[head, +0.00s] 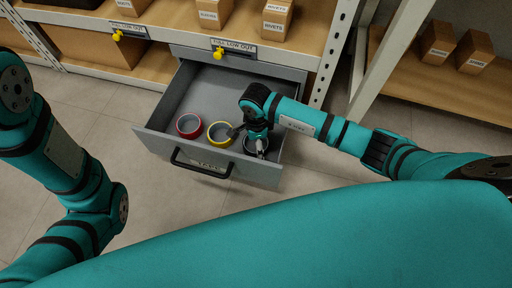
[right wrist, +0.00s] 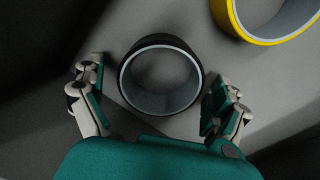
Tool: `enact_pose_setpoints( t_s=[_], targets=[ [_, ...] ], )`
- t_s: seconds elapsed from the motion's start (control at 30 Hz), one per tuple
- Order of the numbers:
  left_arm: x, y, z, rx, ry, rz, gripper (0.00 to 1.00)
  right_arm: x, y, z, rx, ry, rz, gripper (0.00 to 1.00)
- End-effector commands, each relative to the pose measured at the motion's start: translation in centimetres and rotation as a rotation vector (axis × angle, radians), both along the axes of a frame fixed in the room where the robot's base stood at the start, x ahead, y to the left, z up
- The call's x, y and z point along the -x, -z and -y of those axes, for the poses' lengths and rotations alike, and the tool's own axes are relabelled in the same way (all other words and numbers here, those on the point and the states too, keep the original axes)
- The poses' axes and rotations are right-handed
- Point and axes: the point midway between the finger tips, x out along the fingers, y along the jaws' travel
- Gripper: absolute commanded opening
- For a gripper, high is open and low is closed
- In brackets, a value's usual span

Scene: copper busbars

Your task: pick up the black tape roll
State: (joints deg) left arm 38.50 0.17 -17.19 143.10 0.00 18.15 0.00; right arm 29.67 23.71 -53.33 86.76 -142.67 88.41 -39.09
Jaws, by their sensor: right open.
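The black tape roll (right wrist: 160,41) lies in the open grey drawer (head: 228,168), with its pale inner ring facing the right wrist camera. My right gripper (right wrist: 158,84) is open over it, one finger on each side, with gaps showing between the fingers and the roll. In the head view my right gripper (head: 259,148) reaches down into the drawer's right part and partly hides the black roll. My left arm shows at the left, but its gripper is out of view.
A yellow tape roll (head: 220,134) lies just left of my right gripper, also in the right wrist view (right wrist: 270,34). A red tape roll (head: 189,126) lies farther left. The drawer walls enclose them. Labelled boxes (head: 276,20) stand on the shelf above.

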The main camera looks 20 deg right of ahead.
Motion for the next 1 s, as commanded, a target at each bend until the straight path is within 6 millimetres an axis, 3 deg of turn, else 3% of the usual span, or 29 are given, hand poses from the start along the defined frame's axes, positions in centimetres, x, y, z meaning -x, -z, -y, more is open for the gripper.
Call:
enact_pose_setpoints(
  t_s=[0.3, 0.73, 1.0],
  targets=[
    [0.60, -0.11, 0.03, -0.001, -0.001, 0.016, 0.36, -0.08, 0.58, 0.00, -0.001, 0.000, 0.002, 1.00],
    [0.62, -0.09, 0.05, -0.001, -0.001, 0.017, 0.36, -0.07, 0.58, -0.01, -0.001, 0.000, 0.002, 0.45],
    [0.62, -0.08, 0.06, -0.001, 0.000, 0.017, 0.36, -0.08, 0.57, -0.01, -0.001, 0.000, 0.002, 0.42]
  ],
)
